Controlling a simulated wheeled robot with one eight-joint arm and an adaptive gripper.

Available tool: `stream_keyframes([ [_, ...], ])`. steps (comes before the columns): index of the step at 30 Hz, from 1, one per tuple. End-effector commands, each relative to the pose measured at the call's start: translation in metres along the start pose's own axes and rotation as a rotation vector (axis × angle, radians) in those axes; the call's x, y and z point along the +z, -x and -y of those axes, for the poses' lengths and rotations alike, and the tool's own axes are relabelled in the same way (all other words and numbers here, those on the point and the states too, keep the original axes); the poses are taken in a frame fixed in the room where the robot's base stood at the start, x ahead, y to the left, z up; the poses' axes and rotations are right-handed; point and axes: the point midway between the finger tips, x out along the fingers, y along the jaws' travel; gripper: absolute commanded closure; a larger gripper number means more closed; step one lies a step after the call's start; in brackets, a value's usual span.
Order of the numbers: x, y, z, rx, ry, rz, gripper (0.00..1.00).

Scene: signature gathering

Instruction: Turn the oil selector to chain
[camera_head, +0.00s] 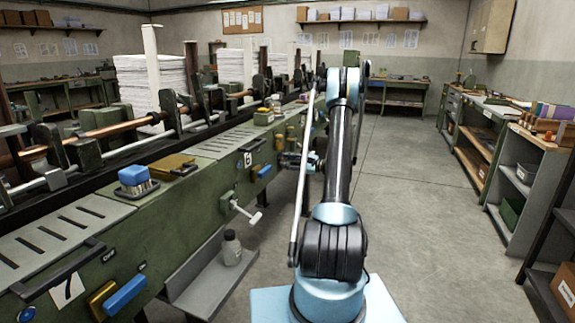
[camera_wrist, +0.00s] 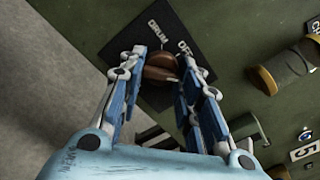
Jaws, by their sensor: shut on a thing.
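The oil selector is a brown knob (camera_wrist: 158,62) on a black square plate (camera_wrist: 183,30) on the machine's green side, in the wrist view. The plate reads "DRUM" near its upper left edge and "OFF" to the right of the knob. I see no "chain" label; part of the plate is hidden behind my fingers. My gripper (camera_wrist: 164,60) has one fingertip on each side of the knob and is shut on it.
The long green machine (camera_head: 190,215) runs along the left. A white T-shaped handle (camera_head: 250,217) sticks out of its side, above a low shelf with a grey bottle (camera_head: 232,249). Brass cylinders (camera_wrist: 277,74) stick out beside the plate. The floor (camera_head: 415,200) on the right is clear.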

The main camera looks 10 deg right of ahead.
Motion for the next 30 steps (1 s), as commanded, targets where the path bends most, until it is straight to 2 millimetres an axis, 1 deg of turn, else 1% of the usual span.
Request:
stream_keyframes([
  [1,-0.003,0.001,0.000,0.000,0.000,-0.006,0.92],
  [8,-0.003,0.001,0.000,0.000,0.001,-0.006,0.92],
  [9,-0.003,0.001,0.000,0.000,0.001,-0.006,0.60],
  [10,-0.002,0.001,0.000,0.000,0.001,-0.006,0.53],
  [11,-0.002,0.001,0.000,0.000,0.001,-0.005,0.48],
  [20,0.000,0.000,0.000,0.001,0.001,-0.001,0.48],
  [23,0.000,0.004,0.000,0.000,0.001,-0.001,0.48],
  [26,-0.001,0.013,0.000,-0.001,0.001,-0.002,0.48],
  [30,-0.001,0.036,0.000,-0.002,0.001,-0.003,0.48],
])
